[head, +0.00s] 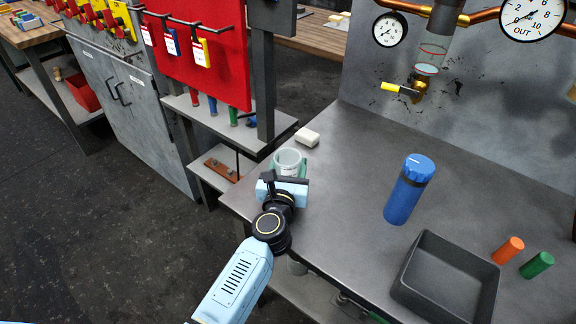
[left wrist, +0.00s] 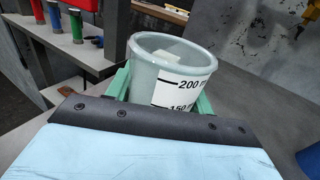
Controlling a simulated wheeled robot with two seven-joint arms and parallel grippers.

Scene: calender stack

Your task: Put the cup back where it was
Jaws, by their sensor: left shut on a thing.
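The cup (head: 288,160) is pale grey-green with a white volume scale. It stands upright at the left end of the grey workbench (head: 330,205). My left gripper (head: 288,172) is shut on the cup, with its green fingers on either side of it. In the left wrist view the cup (left wrist: 172,68) shows its open rim and the marks 200 and 150. Its base is hidden behind my gripper, so I cannot tell whether it touches the bench. My right gripper is not in view.
A white block (head: 307,137) lies just behind the cup. A blue bottle (head: 409,190) stands mid-bench. A dark square tray (head: 446,280) is at the front right, near an orange cylinder (head: 508,250) and a green cylinder (head: 537,265). A red tag board (head: 205,50) stands at the left.

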